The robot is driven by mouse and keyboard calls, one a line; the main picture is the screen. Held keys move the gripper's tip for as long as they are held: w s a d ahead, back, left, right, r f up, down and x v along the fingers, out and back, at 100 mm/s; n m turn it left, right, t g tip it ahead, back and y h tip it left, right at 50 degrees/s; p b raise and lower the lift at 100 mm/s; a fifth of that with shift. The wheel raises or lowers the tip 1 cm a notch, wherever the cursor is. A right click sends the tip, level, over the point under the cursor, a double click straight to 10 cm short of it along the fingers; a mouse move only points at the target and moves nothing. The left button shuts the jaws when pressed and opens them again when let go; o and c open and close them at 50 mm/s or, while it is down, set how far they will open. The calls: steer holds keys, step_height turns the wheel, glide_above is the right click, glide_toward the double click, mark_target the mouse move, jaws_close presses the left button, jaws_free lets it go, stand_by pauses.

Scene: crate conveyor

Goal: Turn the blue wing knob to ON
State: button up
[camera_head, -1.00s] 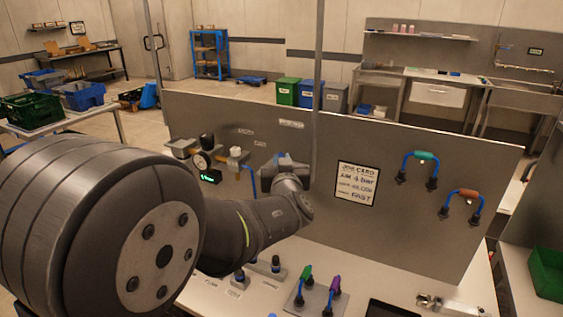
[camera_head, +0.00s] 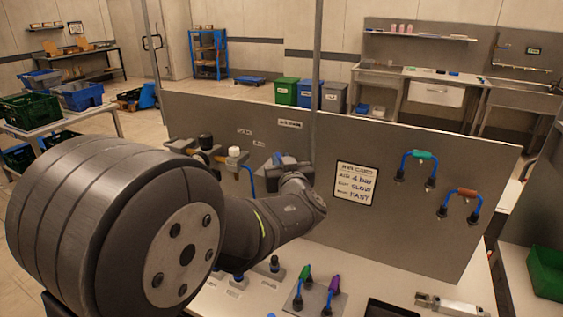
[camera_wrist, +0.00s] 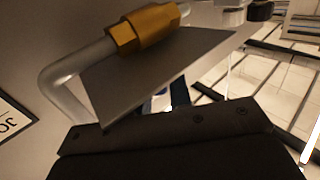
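I cannot identify the blue wing knob for certain. A brass fitting (camera_wrist: 145,30) on a grey pipe (camera_wrist: 70,75) is close above my gripper.
The grey panel (camera_head: 430,225) carries a job card (camera_head: 356,183) and handles with green (camera_head: 421,155) and brown (camera_head: 467,192) grips. A white-topped valve (camera_head: 236,155) is left of my wrist. Handles with green and purple grips (camera_head: 318,283) stand on the bench below.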

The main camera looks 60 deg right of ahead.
steer(key=shift+o, duration=1.3)
steer(key=v, duration=1.7)
steer(key=shift+a, duration=0.2)
steer(key=shift+s+a+f, duration=0.1)
steer(key=shift+s, duration=0.1)
steer(key=x, duration=1.7)
jaws_close()
